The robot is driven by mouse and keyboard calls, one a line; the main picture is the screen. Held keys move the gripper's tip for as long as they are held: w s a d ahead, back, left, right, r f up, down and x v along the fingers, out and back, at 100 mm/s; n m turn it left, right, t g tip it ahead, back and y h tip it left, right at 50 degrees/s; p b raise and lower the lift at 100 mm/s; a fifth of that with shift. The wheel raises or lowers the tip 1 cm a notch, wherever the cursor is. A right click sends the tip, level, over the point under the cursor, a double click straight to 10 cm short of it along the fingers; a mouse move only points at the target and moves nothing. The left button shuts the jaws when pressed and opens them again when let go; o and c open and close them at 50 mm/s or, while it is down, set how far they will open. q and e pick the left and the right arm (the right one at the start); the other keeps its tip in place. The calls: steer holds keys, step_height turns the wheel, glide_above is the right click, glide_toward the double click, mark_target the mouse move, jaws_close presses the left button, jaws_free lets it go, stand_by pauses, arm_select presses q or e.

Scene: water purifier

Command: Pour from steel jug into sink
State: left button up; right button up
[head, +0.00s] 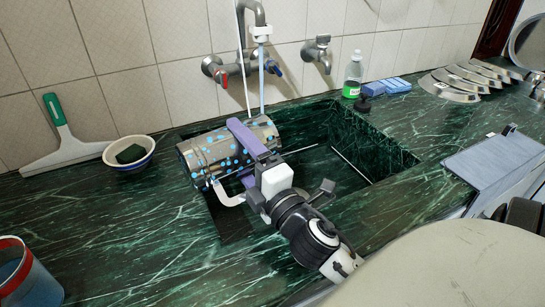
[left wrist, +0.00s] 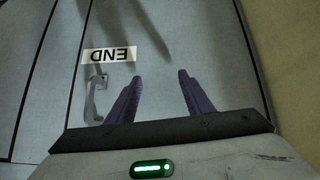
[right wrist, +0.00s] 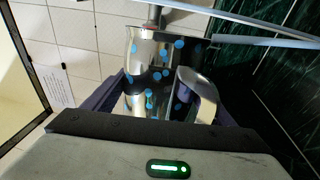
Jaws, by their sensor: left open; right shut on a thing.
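The steel jug (head: 205,154), dotted with blue spots, lies tipped nearly on its side above the sink (head: 375,150) in the head view. Its handle (head: 228,196) hangs on the near side. My right gripper (head: 252,142) is shut around the jug's body, with a purple finger across it. The right wrist view shows the shiny jug (right wrist: 145,75) between the fingers. I cannot see any liquid leaving it. My left gripper (left wrist: 160,95) is open and empty in the left wrist view, facing a grey panel. It is not visible in the head view.
A wall tap (head: 238,68) with thin tubes stands behind the sink. A bowl (head: 129,152) and squeegee (head: 65,145) lie left; a blue cup (head: 28,280) stands front left. A green bottle (head: 353,75) and steel dishes (head: 465,80) are right. The grey panel has a handle (left wrist: 96,98).

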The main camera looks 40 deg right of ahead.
mark_target(210, 149)
arm_select(q)
steer(key=shift+r, duration=0.2)
arm_select(e)
steer(key=shift+d+r+m, duration=0.15)
steer(key=shift+r+m, duration=0.1)
steer(key=shift+m, duration=0.15)
